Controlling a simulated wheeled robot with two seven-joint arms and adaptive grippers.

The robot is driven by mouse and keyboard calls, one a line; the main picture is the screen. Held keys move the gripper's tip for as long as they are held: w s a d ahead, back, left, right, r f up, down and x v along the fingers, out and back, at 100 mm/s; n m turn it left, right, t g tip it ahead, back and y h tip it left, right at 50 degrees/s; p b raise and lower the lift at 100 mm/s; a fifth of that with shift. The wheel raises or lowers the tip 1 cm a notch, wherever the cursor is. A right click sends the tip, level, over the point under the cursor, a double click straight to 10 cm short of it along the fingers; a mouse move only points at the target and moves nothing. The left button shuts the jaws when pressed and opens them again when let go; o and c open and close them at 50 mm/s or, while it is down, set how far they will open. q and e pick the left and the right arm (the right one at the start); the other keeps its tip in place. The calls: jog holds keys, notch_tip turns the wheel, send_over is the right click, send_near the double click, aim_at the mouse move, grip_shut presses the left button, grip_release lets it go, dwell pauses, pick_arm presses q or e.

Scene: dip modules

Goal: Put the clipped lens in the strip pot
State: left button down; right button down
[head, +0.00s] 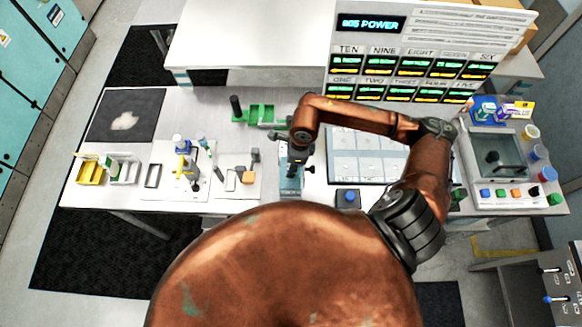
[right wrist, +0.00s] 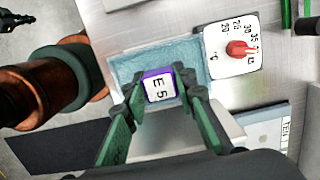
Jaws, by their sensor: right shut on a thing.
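My right gripper (head: 297,158) reaches in from the right and points down over a teal basin (head: 290,188). In the right wrist view its green fingers (right wrist: 160,88) are shut on a small purple-rimmed piece (right wrist: 158,87) with a white face marked "E 5". I cannot tell whether this is the clipped lens; no lens glass shows. The piece is over or inside the same teal basin (right wrist: 128,68); its depth is unclear. I cannot tell which vessel is the strip pot. My left gripper does not show.
A white dial plate with a red knob (right wrist: 238,48) adjoins the basin. A green rack (head: 262,113) stands behind and left of it. A yellow bin (head: 90,173) is far left; coloured pots (head: 538,152) stand by the machine at right. A lit board (head: 415,75) rises behind.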

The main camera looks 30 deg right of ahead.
jog(key=shift+f, duration=0.75)
jog(key=shift+f, duration=0.1)
jog(key=shift+f, duration=0.1)
jog(key=c, duration=1.6)
grip_release()
jog(key=shift+r, duration=0.2)
